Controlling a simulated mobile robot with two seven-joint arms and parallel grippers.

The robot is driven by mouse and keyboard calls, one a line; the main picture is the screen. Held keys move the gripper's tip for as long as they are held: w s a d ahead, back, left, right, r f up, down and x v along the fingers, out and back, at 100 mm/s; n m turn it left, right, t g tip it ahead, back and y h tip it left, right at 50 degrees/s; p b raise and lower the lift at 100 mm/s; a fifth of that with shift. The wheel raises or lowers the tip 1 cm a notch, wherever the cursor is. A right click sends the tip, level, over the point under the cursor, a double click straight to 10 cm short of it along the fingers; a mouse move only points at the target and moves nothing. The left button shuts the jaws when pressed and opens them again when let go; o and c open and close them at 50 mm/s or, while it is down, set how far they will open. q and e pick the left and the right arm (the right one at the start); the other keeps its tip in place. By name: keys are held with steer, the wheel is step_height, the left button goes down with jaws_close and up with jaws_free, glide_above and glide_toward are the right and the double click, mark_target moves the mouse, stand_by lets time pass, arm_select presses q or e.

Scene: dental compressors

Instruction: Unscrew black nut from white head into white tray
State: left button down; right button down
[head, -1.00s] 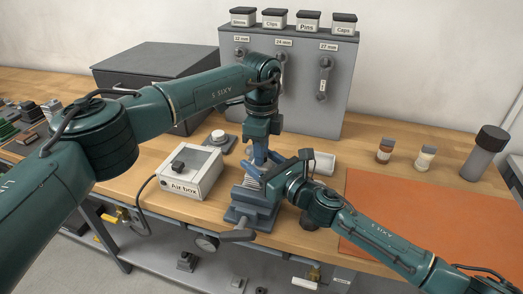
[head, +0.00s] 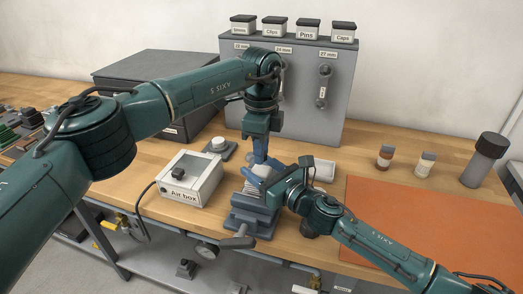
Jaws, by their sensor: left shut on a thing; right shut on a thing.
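The white head (head: 250,189) shows as a small pale ribbed piece at the grey vise (head: 254,214), partly covered by my grippers. My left gripper (head: 260,161) points down from above, its blue fingers shut just above the head. My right gripper (head: 256,181) comes in from the right, shut low at the head's side. The black nut cannot be made out; the fingers of my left gripper hide the place where they close. The white tray (head: 324,172) lies on the bench behind and right of my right gripper, partly hidden by it.
The air box (head: 190,182) stands left of the vise, with a cable running off its left side. A grey cabinet (head: 315,112) with wrenches stands behind. An orange mat (head: 420,222), two small bottles and a dark cylinder (head: 484,160) are on the right.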

arm_select(q)
step_height(320, 180, up, 3)
steer(key=shift+r, duration=0.2)
arm_select(e)
steer(key=shift+s+a+f, duration=0.1)
steer(key=shift+f, duration=0.1)
steer(key=c, duration=1)
jaws_free()
steer(key=o, duration=0.5)
steer(key=shift+r, duration=0.15)
steer(key=shift+o, duration=0.2)
